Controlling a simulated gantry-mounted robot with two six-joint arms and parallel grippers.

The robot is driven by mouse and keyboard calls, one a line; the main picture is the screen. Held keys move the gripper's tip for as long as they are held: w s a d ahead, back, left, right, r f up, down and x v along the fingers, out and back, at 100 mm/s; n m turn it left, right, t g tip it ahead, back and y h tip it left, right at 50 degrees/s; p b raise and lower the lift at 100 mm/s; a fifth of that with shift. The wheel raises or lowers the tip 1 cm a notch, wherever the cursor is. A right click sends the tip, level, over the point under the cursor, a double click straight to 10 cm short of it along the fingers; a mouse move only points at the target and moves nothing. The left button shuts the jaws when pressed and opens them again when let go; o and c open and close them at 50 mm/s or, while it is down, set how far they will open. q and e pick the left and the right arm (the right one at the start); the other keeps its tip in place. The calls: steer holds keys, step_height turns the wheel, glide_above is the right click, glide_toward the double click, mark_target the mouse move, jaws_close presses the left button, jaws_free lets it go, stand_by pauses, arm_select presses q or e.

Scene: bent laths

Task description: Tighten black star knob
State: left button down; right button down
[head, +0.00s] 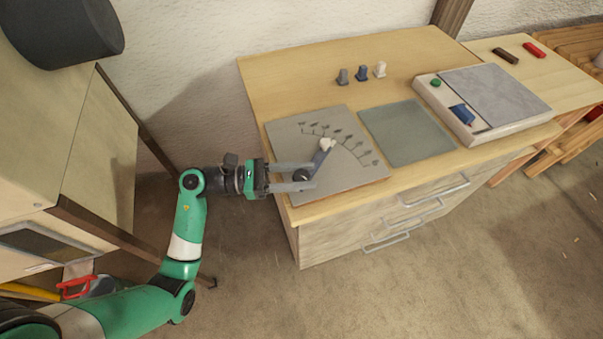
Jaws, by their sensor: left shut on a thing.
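The black star knob (301,175) sits on a grey metal plate (345,181) at the near left of the wooden table. A blue-grey pointer arm (320,158) with a white tip (327,144) runs from the knob toward a curved scale of marks on the plate. My left gripper (306,176) comes in from the left, its two fingers on either side of the knob, shut on it. The fingers partly hide the knob. My right gripper is not in view.
A grey-green mat (408,133) lies right of the plate. A white-framed box (500,97) with a green button stands further right. Drawers with handles (415,215) are below the tabletop.

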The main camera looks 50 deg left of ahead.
arm_select(q)
steer(key=shift+f+m+g+h+b, duration=0.15)
steer(key=shift+m+g+h+b, duration=0.35)
steer(key=shift+h+b, duration=0.15)
steer(key=m+g+h+b, duration=0.2)
steer(key=g+b, duration=0.1)
steer(key=b, duration=0.1)
steer(key=m+g+h+b, duration=0.2)
steer(key=m+g+b, duration=0.1)
steer(key=b, duration=0.2)
steer(key=shift+f+g+h, duration=0.15)
steer(key=shift+g+h, duration=0.2)
steer(key=shift+g, duration=0.05)
steer(key=shift+r+m+g+h+b, duration=0.3)
steer(key=shift+m+g+b, duration=0.4)
steer(key=shift+g+b, duration=0.15)
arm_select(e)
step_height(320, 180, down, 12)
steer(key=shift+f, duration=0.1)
arm_select(q)
steer(key=shift+c, duration=2)
jaws_free()
steer(key=shift+a, duration=0.1)
